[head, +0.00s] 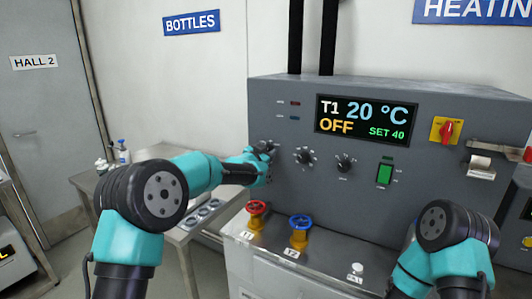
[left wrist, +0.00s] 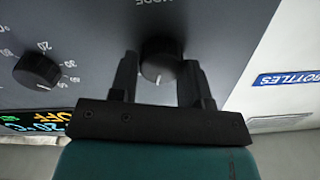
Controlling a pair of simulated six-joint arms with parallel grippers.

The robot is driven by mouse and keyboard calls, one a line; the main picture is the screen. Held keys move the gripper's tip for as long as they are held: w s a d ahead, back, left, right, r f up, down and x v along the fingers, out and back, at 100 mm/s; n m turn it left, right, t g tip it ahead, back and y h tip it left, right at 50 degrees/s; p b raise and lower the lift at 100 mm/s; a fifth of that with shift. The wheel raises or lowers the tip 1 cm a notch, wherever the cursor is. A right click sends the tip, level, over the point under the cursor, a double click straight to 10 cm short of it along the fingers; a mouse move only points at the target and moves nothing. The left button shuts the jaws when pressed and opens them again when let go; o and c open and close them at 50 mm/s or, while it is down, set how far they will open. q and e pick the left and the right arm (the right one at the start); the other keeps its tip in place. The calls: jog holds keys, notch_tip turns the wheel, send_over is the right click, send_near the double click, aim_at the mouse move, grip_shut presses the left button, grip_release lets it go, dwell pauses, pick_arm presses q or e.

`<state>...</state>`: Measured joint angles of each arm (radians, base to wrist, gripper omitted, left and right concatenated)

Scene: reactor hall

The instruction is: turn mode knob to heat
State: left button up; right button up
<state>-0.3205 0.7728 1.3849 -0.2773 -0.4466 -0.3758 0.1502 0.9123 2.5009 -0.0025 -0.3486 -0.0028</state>
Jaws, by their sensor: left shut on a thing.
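The mode knob (left wrist: 161,60) is a round dark knob on the grey panel, with the word MODE printed beside it in the left wrist view. A light pointer mark shows on its edge facing my gripper's palm. My left gripper (left wrist: 160,72) is shut on the knob, one finger on each side. In the head view my left gripper (head: 266,151) is at the panel's left end and mostly hides the knob. The panel display (head: 362,120) reads T1 20 °C, OFF, SET 40. My right arm shows at the lower right, but its gripper is not in view.
Two more dark knobs (head: 305,156) (head: 345,163) sit right of the mode knob. A green switch (head: 384,174) and a red-yellow switch (head: 446,130) are farther right. Red (head: 256,208) and blue (head: 299,222) valve wheels stand below the panel.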

pick_arm(q)
jog(key=m, duration=0.6)
jog(key=shift+d+f+m, duration=0.1)
jog(key=shift+m, duration=0.3)
jog(key=o, duration=0.9)
jog(key=shift+s, duration=0.2)
jog(key=v, duration=1.7)
jog(key=shift+s, duration=0.1)
